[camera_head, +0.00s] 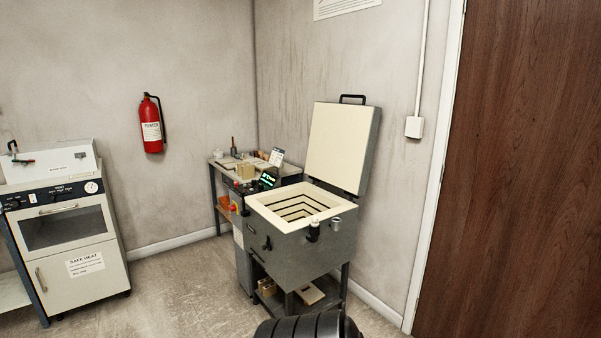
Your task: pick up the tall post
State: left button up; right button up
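I cannot make out for certain which thing is the tall post. Small cream pieces (267,287) sit on the shelf under the open kiln (300,255), and a flat cream slab (311,293) lies beside them. A cream block (246,171) stands on the small table behind the kiln. These are small in the picture, and their exact shapes are hard to tell. The part of the kiln chamber (297,208) that I see looks empty. Its floor is hidden. Neither of my grippers is in view.
The kiln lid (341,147) stands raised. The small table (222,172) in the corner holds several small items. A white oven (75,245) stands at left, and a red extinguisher (151,126) hangs on the wall. A brown door (520,170) fills the right. Floor (185,285) between oven and kiln is clear.

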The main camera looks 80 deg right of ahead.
aim_at(248, 171)
jog(key=z, duration=2.15)
jog(key=i, duration=0.45)
jog(key=u, duration=0.55)
jog(key=i, duration=1.9)
jog(key=z, duration=0.45)
jog(key=i, duration=0.95)
jog(key=z, duration=0.8)
